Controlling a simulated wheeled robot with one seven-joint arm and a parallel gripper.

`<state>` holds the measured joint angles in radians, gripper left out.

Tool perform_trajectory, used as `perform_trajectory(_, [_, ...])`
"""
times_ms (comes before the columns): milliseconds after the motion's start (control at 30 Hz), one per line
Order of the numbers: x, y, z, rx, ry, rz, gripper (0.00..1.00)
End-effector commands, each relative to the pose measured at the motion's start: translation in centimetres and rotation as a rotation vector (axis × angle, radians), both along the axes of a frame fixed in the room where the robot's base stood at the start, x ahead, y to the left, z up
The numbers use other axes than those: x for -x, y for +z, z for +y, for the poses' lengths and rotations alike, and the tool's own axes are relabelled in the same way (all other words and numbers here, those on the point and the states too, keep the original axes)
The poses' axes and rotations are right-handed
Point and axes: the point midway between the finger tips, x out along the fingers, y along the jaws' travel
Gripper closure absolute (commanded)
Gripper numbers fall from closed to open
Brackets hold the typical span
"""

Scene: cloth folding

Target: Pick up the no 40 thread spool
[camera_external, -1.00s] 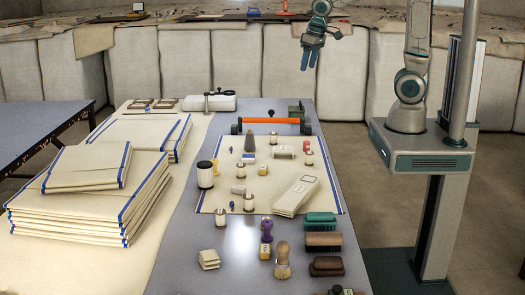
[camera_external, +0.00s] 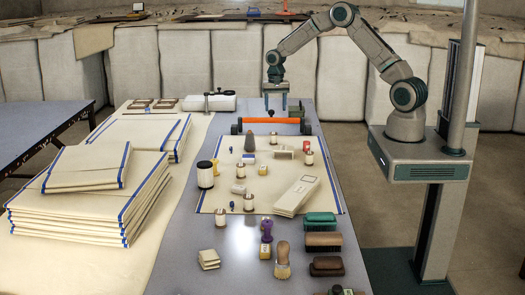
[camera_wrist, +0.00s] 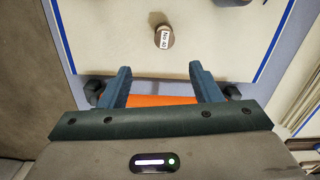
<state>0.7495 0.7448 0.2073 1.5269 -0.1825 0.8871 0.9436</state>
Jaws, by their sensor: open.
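The no 40 thread spool (camera_wrist: 163,37) shows near the top middle of the wrist view, a small brownish spool with a white "No.40" label. It stands on the cream cloth. In the external view, a small spool (camera_external: 273,138) just in front of the orange roller seems to be the same one; its label is too small to read there. My gripper (camera_external: 276,107) is over the far end of the table, above and behind the orange roller. In the wrist view, my gripper (camera_wrist: 158,72) is open and empty, its fingers apart and short of the spool.
The orange roller (camera_external: 270,121) lies across the table below my gripper. Folded cloth stacks (camera_external: 85,205) lie at the left.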

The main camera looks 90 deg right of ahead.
Motion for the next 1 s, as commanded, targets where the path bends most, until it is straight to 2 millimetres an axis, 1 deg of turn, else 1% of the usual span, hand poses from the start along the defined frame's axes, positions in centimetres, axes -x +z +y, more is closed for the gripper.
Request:
perform_trajectory(167, [0.1, -2.2, -0.2, -0.006, -0.01, 0.004, 0.42])
perform_trajectory(300, [0.1, -5.1, -0.2, -0.006, -0.01, 0.005, 0.42])
perform_trajectory(433, [0.0, -7.2, -0.2, -0.005, -0.009, 0.003, 0.42])
perform_trajectory(533, [0.0, -8.3, -0.1, -0.004, -0.008, 0.003, 0.42])
perform_trajectory(767, [-0.2, -9.4, -0.1, -0.004, -0.008, 0.002, 0.42])
perform_trajectory(1000, [-0.8, -12.2, 0.2, -0.005, -0.008, 0.003, 0.42])
